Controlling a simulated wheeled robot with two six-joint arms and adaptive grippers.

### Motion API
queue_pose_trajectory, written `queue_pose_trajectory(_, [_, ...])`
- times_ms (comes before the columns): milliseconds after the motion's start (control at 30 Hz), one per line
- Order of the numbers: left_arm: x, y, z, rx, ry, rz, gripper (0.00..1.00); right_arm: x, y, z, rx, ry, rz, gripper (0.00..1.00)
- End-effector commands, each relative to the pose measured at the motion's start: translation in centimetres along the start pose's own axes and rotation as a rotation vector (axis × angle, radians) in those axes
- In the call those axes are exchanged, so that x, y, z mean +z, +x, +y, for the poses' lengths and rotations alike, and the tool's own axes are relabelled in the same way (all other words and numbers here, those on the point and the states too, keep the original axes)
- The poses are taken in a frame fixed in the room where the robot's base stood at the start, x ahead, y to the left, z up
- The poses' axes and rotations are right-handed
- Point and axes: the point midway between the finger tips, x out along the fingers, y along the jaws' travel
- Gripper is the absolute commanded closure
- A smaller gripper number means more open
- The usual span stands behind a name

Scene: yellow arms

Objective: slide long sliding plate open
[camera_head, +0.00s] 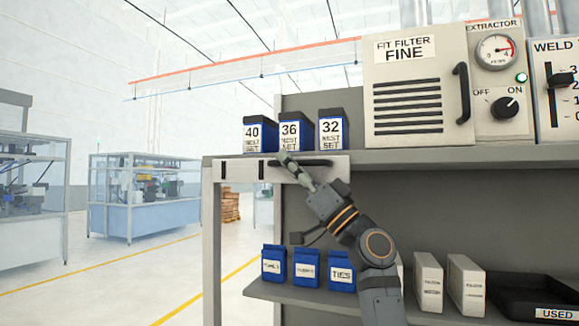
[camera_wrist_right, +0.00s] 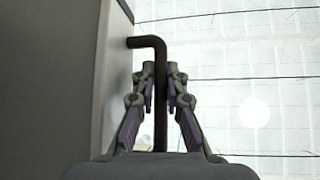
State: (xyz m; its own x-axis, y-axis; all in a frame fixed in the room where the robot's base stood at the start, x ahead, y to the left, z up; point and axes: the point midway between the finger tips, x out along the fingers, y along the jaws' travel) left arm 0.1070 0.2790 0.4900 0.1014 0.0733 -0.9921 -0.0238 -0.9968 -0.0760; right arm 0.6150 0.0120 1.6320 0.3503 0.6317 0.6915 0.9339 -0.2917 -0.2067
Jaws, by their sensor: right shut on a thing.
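The long sliding plate (camera_head: 241,172) is a pale panel along the front edge of the upper shelf, at its left end in the head view. It has two dark upright slots and a dark bar handle (camera_head: 318,162) on its right part. My right gripper (camera_head: 287,158) reaches up to the handle and is shut on it near the left part of the bar. In the wrist view the dark bent handle (camera_wrist_right: 159,48) runs between the two fingers of the right gripper (camera_wrist_right: 160,85). The pale plate face (camera_wrist_right: 115,70) stands to the left there. My left gripper is not in view.
Blue boxes marked 40 (camera_head: 260,133), 36 (camera_head: 297,131) and 32 (camera_head: 332,129) stand on the shelf just above the plate. A filter box (camera_head: 415,120) stands to the right. Blue bins (camera_head: 306,268) and white boxes (camera_head: 429,282) are on the lower shelf.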

Motion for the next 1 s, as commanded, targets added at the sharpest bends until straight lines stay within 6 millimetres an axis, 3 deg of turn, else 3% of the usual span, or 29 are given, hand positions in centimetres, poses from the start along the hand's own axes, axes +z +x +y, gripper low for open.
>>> queue_pose_trajectory(133, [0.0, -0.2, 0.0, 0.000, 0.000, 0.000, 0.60, -0.2, 0.1, 0.0, 0.000, -0.001, 0.001, 1.00])
queue_pose_trajectory(167, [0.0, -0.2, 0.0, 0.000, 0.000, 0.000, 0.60, -0.2, 0.1, 0.0, 0.000, -0.001, 0.001, 0.84])
queue_pose_trajectory(200, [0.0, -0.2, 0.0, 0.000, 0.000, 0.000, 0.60, -0.2, 0.1, 0.0, 0.000, -0.001, 0.001, 0.79])
queue_pose_trajectory(567, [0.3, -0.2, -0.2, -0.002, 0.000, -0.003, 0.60, -0.1, -0.4, 0.0, 0.001, -0.001, 0.000, 0.78])
queue_pose_trajectory(667, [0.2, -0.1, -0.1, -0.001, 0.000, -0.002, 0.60, -0.1, -1.9, 0.1, 0.002, -0.002, 0.000, 0.78])
queue_pose_trajectory(1000, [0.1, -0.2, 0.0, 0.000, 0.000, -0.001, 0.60, -0.1, -9.8, 0.1, 0.003, -0.002, -0.001, 0.78])
